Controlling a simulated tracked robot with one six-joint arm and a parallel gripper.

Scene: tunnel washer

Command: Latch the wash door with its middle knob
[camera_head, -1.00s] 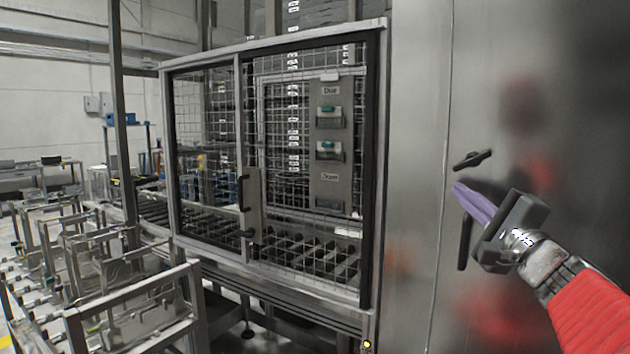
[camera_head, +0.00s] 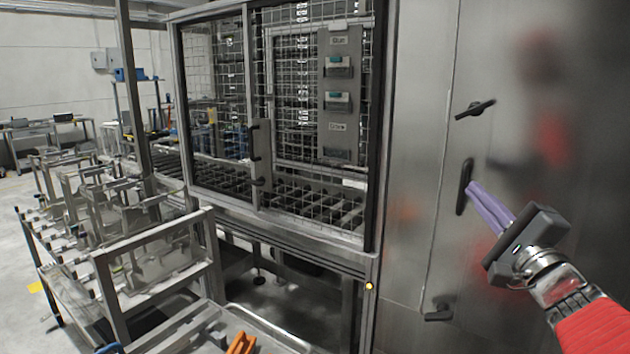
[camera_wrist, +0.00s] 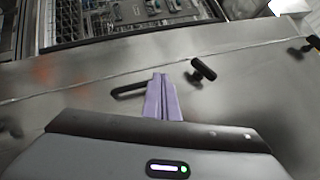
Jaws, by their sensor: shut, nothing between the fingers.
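The wash door (camera_head: 540,60) is a tall shiny steel panel right of a vertical seam. The middle knob (camera_head: 475,108), dark and lever-like, lies nearly level, slightly tilted, beside the seam; it also shows in the wrist view (camera_wrist: 203,69). Below it is a dark upright handle (camera_head: 464,187). My gripper (camera_head: 470,187) is shut and empty, its purple fingers pointing at the door. In the head view the tips overlap the handle, below the knob. In the wrist view the tips (camera_wrist: 160,76) lie between handle and knob, apart from the knob; I cannot tell whether they touch the handle.
A lower knob (camera_head: 438,310) sits near the seam. Another knob (camera_wrist: 312,43) shows at the wrist view's right edge. A framed wire-mesh enclosure (camera_head: 300,110) stands left of the door. Metal racks (camera_head: 150,250) fill the left foreground.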

